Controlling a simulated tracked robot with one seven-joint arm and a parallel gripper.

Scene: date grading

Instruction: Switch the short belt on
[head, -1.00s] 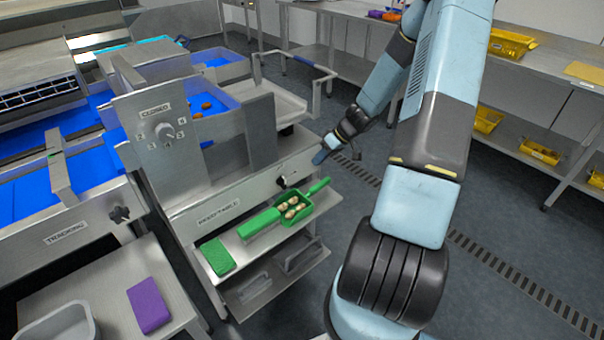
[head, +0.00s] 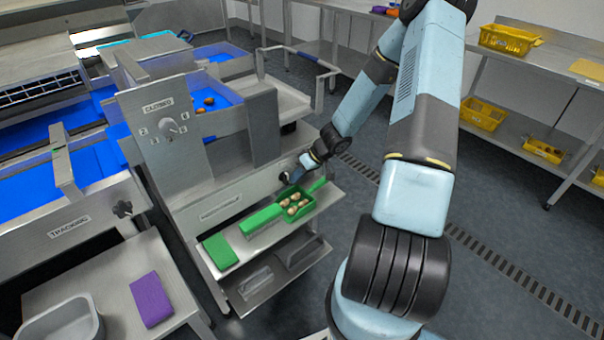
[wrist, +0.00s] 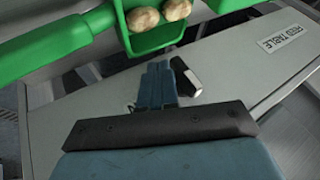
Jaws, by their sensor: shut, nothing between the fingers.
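The short belt (head: 213,92) appears to be the blue strip inside the steel unit. On that unit's front panel is a small dark rotary switch (head: 284,178). It shows as a black and silver knob (wrist: 187,76) in the wrist view. My gripper (head: 297,178) is at the panel beside this switch. In the wrist view my gripper (wrist: 158,70) has its blue fingers together and empty, just left of the knob. I cannot tell whether they touch it. The switch's setting is not clear.
A green scoop (head: 295,203) with several brown pieces lies on the shelf just below my gripper. A numbered dial (head: 169,129) stands on the upright plate. Another knob (head: 122,209) is on the left unit. A green block (head: 220,251) and a purple block (head: 150,300) lie nearby.

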